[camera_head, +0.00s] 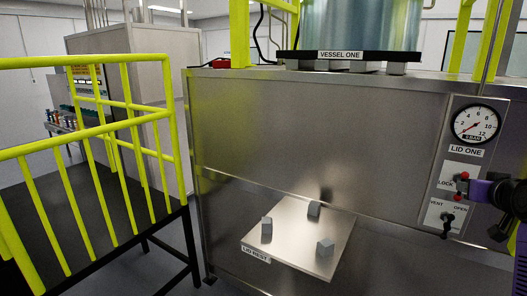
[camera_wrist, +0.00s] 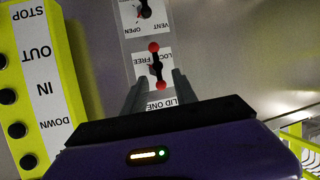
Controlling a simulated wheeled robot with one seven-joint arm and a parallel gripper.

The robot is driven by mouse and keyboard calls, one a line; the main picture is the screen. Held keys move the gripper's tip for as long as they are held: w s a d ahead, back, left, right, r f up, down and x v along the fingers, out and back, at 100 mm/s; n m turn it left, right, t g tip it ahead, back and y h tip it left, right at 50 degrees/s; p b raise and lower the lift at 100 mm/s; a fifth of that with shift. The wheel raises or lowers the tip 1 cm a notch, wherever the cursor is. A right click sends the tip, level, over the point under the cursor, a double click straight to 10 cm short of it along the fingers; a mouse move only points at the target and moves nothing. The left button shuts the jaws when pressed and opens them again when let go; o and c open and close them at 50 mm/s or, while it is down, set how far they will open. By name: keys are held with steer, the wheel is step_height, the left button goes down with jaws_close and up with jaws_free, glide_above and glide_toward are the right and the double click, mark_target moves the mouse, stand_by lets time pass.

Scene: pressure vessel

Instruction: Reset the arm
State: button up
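My gripper (camera_wrist: 159,84) is open, with its two grey fingers apart on either side of the lower end of the lock lever in the wrist view. The dark lock lever (camera_wrist: 156,68) has a red ball at each end and sits on a white plate marked LOCK and FREE. I cannot tell how far the fingertips are from the plate. In the head view my purple arm (camera_head: 500,192) comes in from the right edge, and its front end partly covers the lock lever (camera_head: 462,187). No object shows between the fingers apart from the lever behind them.
The vent lever (camera_head: 448,221) and pressure gauge (camera_head: 476,123) share the panel. A yellow button box (camera_wrist: 35,90) stands left in the wrist view. The lid rest (camera_head: 300,235) holds several grey blocks. Yellow railings (camera_head: 85,140) stand left. Vessel one (camera_head: 360,25) is above.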

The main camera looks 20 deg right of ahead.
step_height(320, 180, up, 6)
steer(key=t+h, duration=0.3)
steer(key=s+a+f+n+t+y, duration=0.1)
steer(key=s+a+f, duration=0.4)
steer(key=a, duration=0.5)
steer(key=s+a+f+t+y+b, duration=0.1)
steer(key=s+a+f+t, duration=0.1)
steer(key=a+f, duration=0.7)
steer(key=s+a+f+n+t+y, duration=0.1)
steer(key=s+a+f, duration=0.35)
steer(key=a, duration=0.65)
steer(key=s+a+f+n+g+y, duration=0.1)
steer(key=s+a+f+y, duration=0.1)
steer(key=s+a, duration=0.4)
steer(key=s+a+f+n+g+y+b, duration=0.1)
steer(key=s+a+f+n+y, duration=0.1)
steer(key=s+a+f, duration=0.3)
steer(key=s+a+f+n+g+y, duration=0.1)
steer(key=s+a+f+n+y, duration=0.1)
steer(key=s+a+f+y, duration=0.2)
steer(key=s+a, duration=0.3)
steer(key=s, duration=0.5)
steer(key=shift+a, duration=0.25)
